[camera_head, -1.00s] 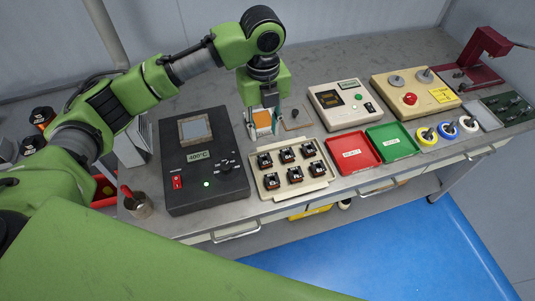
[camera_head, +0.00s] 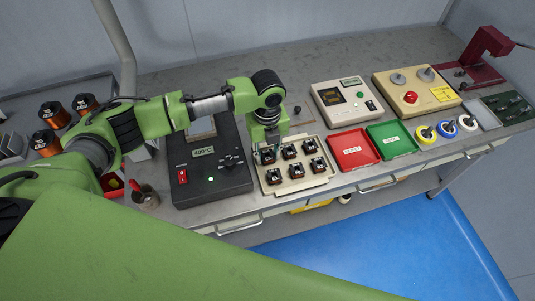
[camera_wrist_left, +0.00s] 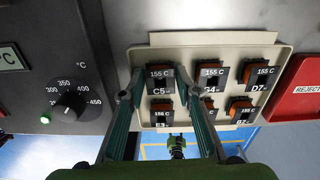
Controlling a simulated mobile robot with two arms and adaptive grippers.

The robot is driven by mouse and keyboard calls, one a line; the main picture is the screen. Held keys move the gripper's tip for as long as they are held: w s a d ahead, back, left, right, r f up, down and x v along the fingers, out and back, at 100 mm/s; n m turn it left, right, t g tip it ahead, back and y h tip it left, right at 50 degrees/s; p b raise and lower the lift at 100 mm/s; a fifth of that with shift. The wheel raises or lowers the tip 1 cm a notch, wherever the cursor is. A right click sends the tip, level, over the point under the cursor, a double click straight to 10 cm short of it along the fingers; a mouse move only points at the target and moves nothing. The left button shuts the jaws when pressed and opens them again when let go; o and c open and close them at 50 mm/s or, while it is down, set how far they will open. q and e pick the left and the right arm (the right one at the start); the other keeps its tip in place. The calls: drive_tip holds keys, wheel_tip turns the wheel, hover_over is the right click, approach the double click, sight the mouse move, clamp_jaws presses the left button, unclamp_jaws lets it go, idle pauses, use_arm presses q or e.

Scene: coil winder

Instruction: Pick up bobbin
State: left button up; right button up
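Several bobbins, black with orange windings and labelled tops, sit in two rows in a cream tray (camera_head: 326,180). My left gripper (camera_head: 268,148) is above the tray's back left corner, pointing down. In the left wrist view its two fingers (camera_wrist_left: 160,90) are spread open, one on each side of the bobbin marked C5 (camera_wrist_left: 160,80). I cannot tell whether they touch it. The G4 bobbin (camera_wrist_left: 213,76) and D7 bobbin (camera_wrist_left: 260,76) are to its right. A front-row bobbin (camera_wrist_left: 161,112) also shows between the fingers.
A black heater unit (camera_head: 215,188) with a dial stands close left of the tray. A red tray (camera_head: 354,150) and a green tray (camera_head: 392,139) lie to the right. Wire spools (camera_head: 54,114) are at the far left.

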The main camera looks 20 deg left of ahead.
use_arm(q)
drive_tip(key=shift+f, duration=0.25)
drive_tip(key=c, duration=0.8)
drive_tip(key=shift+o, duration=0.2)
drive_tip(key=shift+r, duration=0.15)
drive_tip(key=shift+w+r, duration=0.1)
drive_tip(key=shift+r, duration=0.5)
drive_tip(key=s+a+r+b, duration=0.1)
drive_tip(key=s+r+b, duration=0.2)
drive_tip(key=s+r, duration=0.8)
drive_tip(key=s, duration=0.3)
drive_tip(key=shift+r, duration=0.3)
drive_tip(key=shift+a, duration=0.1)
